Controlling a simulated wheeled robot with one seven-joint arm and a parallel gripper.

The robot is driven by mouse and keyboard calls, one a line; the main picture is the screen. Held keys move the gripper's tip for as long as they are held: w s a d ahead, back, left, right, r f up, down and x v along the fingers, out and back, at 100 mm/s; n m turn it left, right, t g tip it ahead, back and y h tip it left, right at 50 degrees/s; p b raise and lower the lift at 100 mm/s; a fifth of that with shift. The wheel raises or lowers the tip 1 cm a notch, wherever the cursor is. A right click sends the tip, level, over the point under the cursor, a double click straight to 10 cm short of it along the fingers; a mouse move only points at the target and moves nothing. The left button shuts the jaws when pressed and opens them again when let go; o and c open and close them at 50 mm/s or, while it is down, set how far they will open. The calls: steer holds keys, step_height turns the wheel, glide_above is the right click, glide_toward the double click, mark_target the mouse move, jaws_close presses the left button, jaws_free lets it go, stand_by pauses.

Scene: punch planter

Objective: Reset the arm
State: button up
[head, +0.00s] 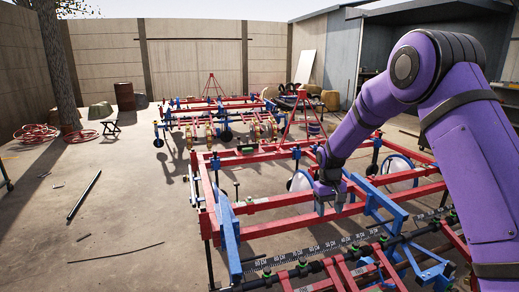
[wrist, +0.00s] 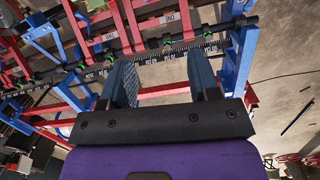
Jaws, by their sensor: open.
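My purple arm reaches in from the right in the head view. My gripper (head: 331,208) hangs over the red and blue frame of the near planter (head: 281,227). In the wrist view my gripper (wrist: 163,82) has its two grey fingers spread wide apart, with nothing held between them. The planter's black ruled bar (wrist: 158,57) with white numbers and green clips shows beyond the fingertips. I cannot tell whether the fingers touch any part of the frame.
A second red and blue planter (head: 215,122) stands behind. A black pipe (head: 84,195) and a thin rod (head: 118,254) lie on the concrete at the left. Red hoops (head: 37,133) lie by a tree trunk (head: 58,70). The floor at the left is mostly clear.

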steer(key=s+d+r+m+t, duration=0.1)
steer(key=s+d+r+t, duration=0.1)
steer(key=s+r, duration=0.8)
steer(key=s+d+r+t, duration=0.1)
steer(key=s+d+r, duration=0.35)
steer(key=r, duration=0.85)
steer(key=s+r+t, duration=0.1)
steer(key=s+r, duration=0.1)
steer(key=s, duration=1.1)
steer(key=s+d+r+m+t, duration=0.1)
steer(key=s+r+t, duration=0.1)
steer(key=s, duration=1.2)
steer(key=shift+r+y, duration=0.3)
steer(key=shift+r, duration=0.15)
